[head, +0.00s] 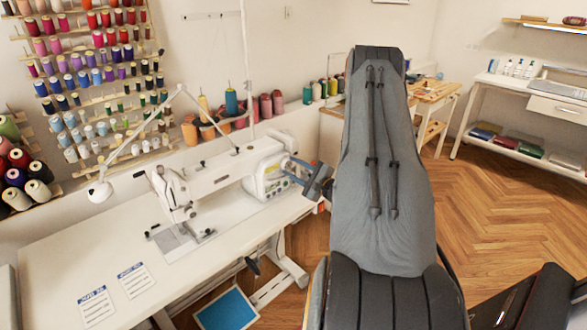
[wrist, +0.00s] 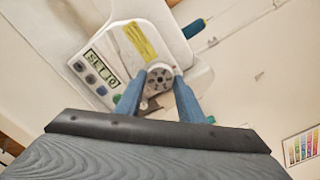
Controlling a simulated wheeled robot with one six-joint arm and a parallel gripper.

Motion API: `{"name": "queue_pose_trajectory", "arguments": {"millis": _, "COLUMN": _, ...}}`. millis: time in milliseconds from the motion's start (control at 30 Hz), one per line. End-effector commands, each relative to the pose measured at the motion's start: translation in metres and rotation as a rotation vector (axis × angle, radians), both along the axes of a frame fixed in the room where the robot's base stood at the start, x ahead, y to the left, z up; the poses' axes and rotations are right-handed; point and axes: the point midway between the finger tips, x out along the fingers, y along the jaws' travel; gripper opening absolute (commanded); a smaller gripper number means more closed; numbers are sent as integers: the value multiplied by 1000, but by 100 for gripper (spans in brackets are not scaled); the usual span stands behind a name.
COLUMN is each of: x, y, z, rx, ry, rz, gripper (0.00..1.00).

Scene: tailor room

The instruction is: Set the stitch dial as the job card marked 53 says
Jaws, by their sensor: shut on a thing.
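The white sewing machine (head: 228,172) stands on the white table. Its end panel shows in the wrist view with the round grey stitch dial (wrist: 158,77), a small display (wrist: 101,70), several buttons and a yellow label. The display's dark characters are tilted and hard to read for sure. My gripper (wrist: 162,84) has its two blue fingers shut on the dial, one at each side. In the head view my gripper (head: 301,172) is at the machine's right end, where the dial is hidden. Two job cards (head: 97,308) (head: 133,281) lie on the table; their numbers are too small to read.
A white lamp (head: 100,192) arches over the table's left part. Thread spools (head: 105,70) fill the wall rack, and large cones (head: 232,103) stand behind the machine. A blue pedal (head: 226,309) is on the floor below. Open wooden floor (head: 490,220) lies to the right.

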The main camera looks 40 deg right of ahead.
Motion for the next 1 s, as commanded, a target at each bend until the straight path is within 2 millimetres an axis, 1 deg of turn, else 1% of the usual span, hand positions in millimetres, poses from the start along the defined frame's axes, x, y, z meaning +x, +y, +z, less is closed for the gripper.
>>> {"name": "queue_pose_trajectory", "arguments": {"millis": 33, "x": 0, "y": -2, "z": 0, "rx": 19, "ry": 2, "rz": -5, "gripper": 12}}
{"name": "queue_pose_trajectory", "arguments": {"millis": 267, "x": 0, "y": -2, "z": 0, "rx": 76, "ry": 6, "rz": -6, "gripper": 12}}
{"name": "queue_pose_trajectory", "arguments": {"millis": 733, "x": -1, "y": -2, "z": 0, "rx": 88, "ry": 7, "rz": -5, "gripper": 12}}
{"name": "queue_pose_trajectory", "arguments": {"millis": 767, "x": -1, "y": -2, "z": 0, "rx": 88, "ry": 7, "rz": -5, "gripper": 38}}
{"name": "queue_pose_trajectory", "arguments": {"millis": 800, "x": -1, "y": -2, "z": 0, "rx": 88, "ry": 7, "rz": -5, "gripper": 45}}
{"name": "queue_pose_trajectory", "arguments": {"millis": 867, "x": 0, "y": -2, "z": 0, "rx": 88, "ry": 7, "rz": -4, "gripper": 53}}
{"name": "queue_pose_trajectory", "arguments": {"millis": 1000, "x": 0, "y": 0, "z": 0, "rx": 88, "ry": 8, "rz": -1, "gripper": 53}}
